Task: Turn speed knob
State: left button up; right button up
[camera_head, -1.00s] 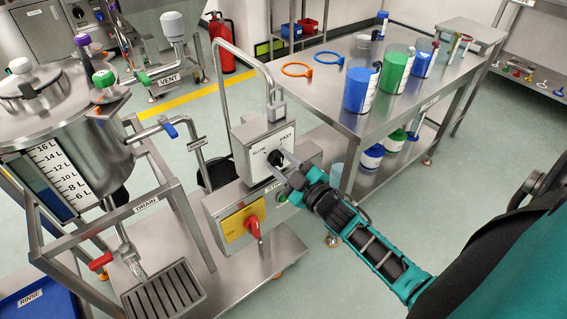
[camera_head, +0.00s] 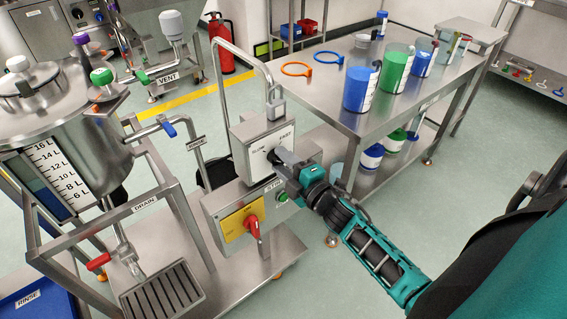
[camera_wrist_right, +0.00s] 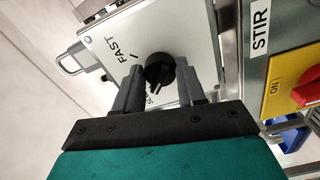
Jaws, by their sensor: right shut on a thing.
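The speed knob (camera_head: 273,156) is a small black dial on the white SLOW/FAST panel (camera_head: 262,145) of the steel control box. In the wrist view the round black knob (camera_wrist_right: 160,68) sits between my grey fingertips, with FAST to its upper left and the SLOW lettering partly hidden behind a finger. My right gripper (camera_head: 279,163) is at the panel, shut on the knob with one finger on each side of it. My left gripper is not in view.
Below the panel are the STIR label, a green button (camera_head: 282,197) and a red switch (camera_head: 253,226) on a yellow plate. A padlock-like latch (camera_head: 275,108) sits above the box. A steel table (camera_head: 330,90) with coloured containers stands to the right; a steel tank (camera_head: 85,140) stands left.

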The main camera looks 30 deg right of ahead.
dwell(0.5)
jog(key=o, duration=1.1)
jog(key=shift+c, duration=0.2)
jog(key=shift+s, duration=0.1)
jog(key=s+d, duration=0.1)
jog(key=s, duration=1.1)
jog(key=shift+s, duration=0.35)
